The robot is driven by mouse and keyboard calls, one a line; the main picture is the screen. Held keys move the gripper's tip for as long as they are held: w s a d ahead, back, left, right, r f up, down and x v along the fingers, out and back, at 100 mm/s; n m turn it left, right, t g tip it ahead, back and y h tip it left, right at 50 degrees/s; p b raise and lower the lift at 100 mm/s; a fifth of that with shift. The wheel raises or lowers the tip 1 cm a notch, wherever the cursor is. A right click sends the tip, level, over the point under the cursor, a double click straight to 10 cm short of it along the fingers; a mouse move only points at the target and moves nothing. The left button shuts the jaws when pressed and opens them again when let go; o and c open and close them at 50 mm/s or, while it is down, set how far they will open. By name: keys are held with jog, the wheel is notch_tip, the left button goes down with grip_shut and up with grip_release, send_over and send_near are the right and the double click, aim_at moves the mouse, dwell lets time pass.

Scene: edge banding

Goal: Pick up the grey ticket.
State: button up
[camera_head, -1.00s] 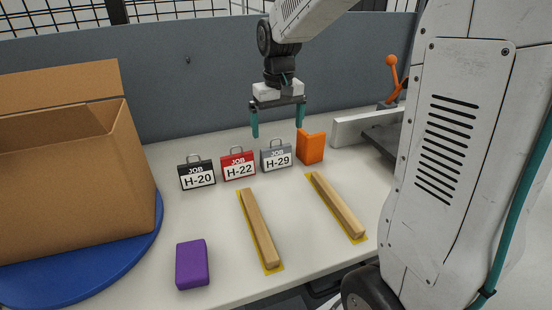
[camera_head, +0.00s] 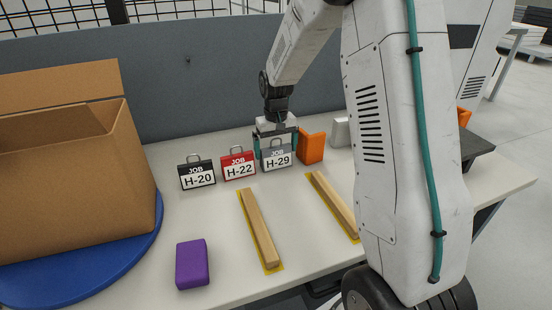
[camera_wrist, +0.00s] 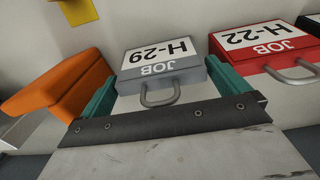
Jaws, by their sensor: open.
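The grey ticket (camera_head: 277,159), marked JOB H-29, stands on the table with its handle up, between the red ticket and the orange piece. My gripper (camera_head: 275,150) is lowered over it from behind and above, open. In the wrist view the teal fingers (camera_wrist: 165,95) lie on either side of the grey ticket (camera_wrist: 162,68), with its handle near the gripper's dark crossbar. I see no clear finger contact with its sides. The red ticket H-22 (camera_head: 238,166) stands close to the left, and the black ticket H-20 (camera_head: 197,175) is farther left.
The orange angled piece (camera_head: 311,148) stands close to the right of the grey ticket. Two wooden strips (camera_head: 260,230) lie in front on yellow marks. A purple block (camera_head: 192,264) is at the front. A cardboard box (camera_head: 80,190) on a blue disc (camera_head: 150,240) fills the left.

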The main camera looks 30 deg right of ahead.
jog(key=shift+f, duration=0.5)
jog(key=c, duration=0.7)
jog(key=shift+r, duration=0.15)
notch_tip(320, 180, up, 4)
jog(key=shift+s+a+f, duration=0.1)
jog(key=shift+a+f, duration=0.05)
jog(key=shift+f, duration=0.05)
jog(key=s+a, duration=0.7)
jog(key=s+a+r, duration=0.1)
jog(key=s+a, duration=0.2)
jog(key=a, duration=0.1)
jog(key=shift+s+a, duration=0.25)
jog(key=shift+s, duration=0.15)
